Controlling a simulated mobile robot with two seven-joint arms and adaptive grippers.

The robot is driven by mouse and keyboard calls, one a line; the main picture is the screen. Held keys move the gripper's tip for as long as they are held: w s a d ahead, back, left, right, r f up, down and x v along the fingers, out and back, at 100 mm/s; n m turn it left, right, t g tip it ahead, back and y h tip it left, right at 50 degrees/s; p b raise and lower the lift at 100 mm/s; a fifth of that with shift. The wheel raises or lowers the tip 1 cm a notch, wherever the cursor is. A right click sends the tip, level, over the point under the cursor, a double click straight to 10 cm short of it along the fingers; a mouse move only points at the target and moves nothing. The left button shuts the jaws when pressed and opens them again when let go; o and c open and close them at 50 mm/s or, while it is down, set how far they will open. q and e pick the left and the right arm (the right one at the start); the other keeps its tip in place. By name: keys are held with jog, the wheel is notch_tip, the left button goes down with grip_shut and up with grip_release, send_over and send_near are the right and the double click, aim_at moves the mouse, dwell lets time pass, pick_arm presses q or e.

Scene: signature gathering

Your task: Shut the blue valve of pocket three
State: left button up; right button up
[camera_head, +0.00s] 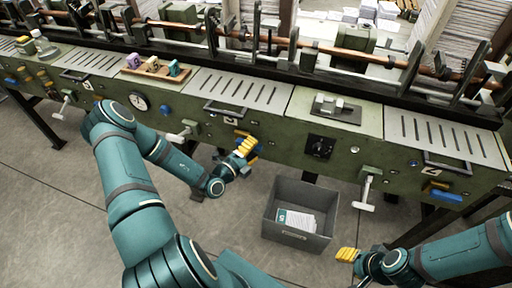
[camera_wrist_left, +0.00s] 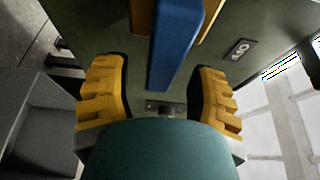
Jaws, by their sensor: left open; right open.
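In the left wrist view a blue valve handle (camera_wrist_left: 174,45) stands out from the green machine front, with yellow parts on both sides of its upper end. Its lower tip reaches between the yellow fingers of my left gripper (camera_wrist_left: 160,98). The fingers are apart, with a gap on each side of the handle. In the head view my left gripper (camera_head: 243,148) is at the lower front of the machine and mostly covers this valve. My right gripper (camera_head: 348,255) is open and empty, low at the right, away from the machine.
A grey bin (camera_head: 290,240) with papers stands on the floor between my grippers. Another blue lever (camera_head: 445,196) is at the right, below a plate marked 2 (camera_head: 434,171). A T-shaped handle (camera_head: 367,188) and a black dial (camera_head: 320,146) are on the machine front.

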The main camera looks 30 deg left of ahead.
pick_arm(q)
jog(key=shift+w+d, duration=0.1)
jog(key=shift+w, duration=0.7)
jog(key=shift+o, duration=0.2)
grip_shut()
